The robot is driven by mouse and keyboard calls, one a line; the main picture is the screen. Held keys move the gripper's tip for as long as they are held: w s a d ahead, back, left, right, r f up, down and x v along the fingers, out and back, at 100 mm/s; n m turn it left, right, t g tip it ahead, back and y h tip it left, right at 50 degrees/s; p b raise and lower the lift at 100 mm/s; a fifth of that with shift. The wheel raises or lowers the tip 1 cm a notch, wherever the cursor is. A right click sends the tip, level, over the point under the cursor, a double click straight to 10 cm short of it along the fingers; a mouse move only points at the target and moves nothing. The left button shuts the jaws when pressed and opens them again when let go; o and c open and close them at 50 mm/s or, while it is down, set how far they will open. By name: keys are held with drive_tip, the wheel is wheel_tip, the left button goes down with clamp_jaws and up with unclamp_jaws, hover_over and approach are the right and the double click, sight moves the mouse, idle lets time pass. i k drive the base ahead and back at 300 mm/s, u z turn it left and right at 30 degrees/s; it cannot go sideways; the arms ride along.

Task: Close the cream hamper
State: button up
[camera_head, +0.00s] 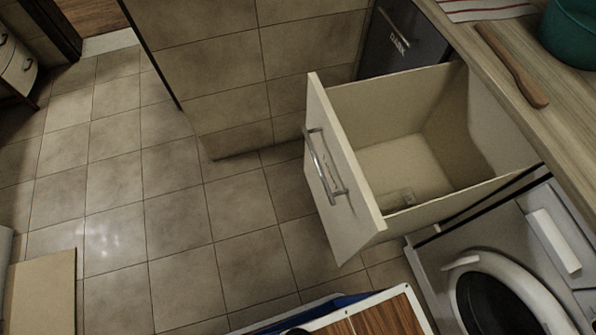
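The cream hamper (345,185) is a deep pull-out drawer under the counter, and it stands far open. Its front panel faces left and carries a metal bar handle (325,167). Its inside is mostly bare, with a small greyish item (408,196) on the floor near the front wall, too small to make out. My gripper is not in view, so its place relative to the handle cannot be told.
A washing machine (500,290) stands right of the hamper and a dark appliance (400,45) behind it. The counter (545,75) holds a wooden utensil (512,65), a teal pot (572,30) and a striped cloth (485,8).

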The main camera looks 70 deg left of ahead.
sight(437, 132)
drive_tip(key=k, duration=0.55)
drive_tip(key=z, duration=1)
drive_tip(key=i, duration=0.95)
drive_tip(key=u, duration=3.3)
drive_tip(key=i, duration=0.5)
drive_tip(key=u, duration=0.05)
